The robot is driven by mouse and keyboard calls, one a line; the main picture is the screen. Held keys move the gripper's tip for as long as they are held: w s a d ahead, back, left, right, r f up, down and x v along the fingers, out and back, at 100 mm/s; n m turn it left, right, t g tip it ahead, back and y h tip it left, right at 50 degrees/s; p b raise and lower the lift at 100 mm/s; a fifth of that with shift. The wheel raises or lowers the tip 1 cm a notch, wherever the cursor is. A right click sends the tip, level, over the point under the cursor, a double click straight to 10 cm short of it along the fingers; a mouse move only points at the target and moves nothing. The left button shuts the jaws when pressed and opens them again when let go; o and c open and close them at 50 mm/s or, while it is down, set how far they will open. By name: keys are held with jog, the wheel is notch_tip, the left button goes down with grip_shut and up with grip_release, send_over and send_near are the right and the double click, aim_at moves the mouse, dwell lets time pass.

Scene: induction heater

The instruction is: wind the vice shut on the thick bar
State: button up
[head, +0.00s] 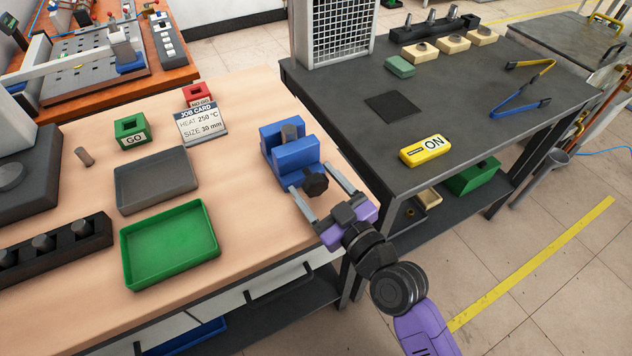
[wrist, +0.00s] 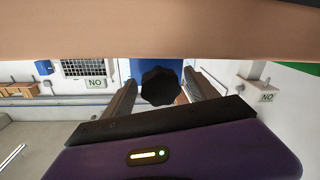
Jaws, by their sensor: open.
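The blue vice (head: 277,136) stands near the right edge of the wooden bench. The vice's black lobed knob (head: 315,184) faces my gripper (head: 311,177). My gripper is open, its two fingers reaching toward the vice on either side of the knob.
A job card (head: 201,122), green GO block (head: 132,131) and red NO-GO block (head: 198,95) stand left of the vice. Grey (head: 157,181) and green (head: 170,244) trays lie nearer the front. A dark table (head: 470,100) stands to the right.

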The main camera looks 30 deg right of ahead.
jog(key=shift+c, duration=0.5)
jog(key=c, duration=1.3)
jog(key=shift+o, duration=0.2)
jog(key=m+b, duration=0.1)
jog(key=m, duration=0.2)
jog(key=shift+f, duration=0.1)
jog(key=shift+m+t, duration=0.3)
jog(key=shift+m, duration=2)
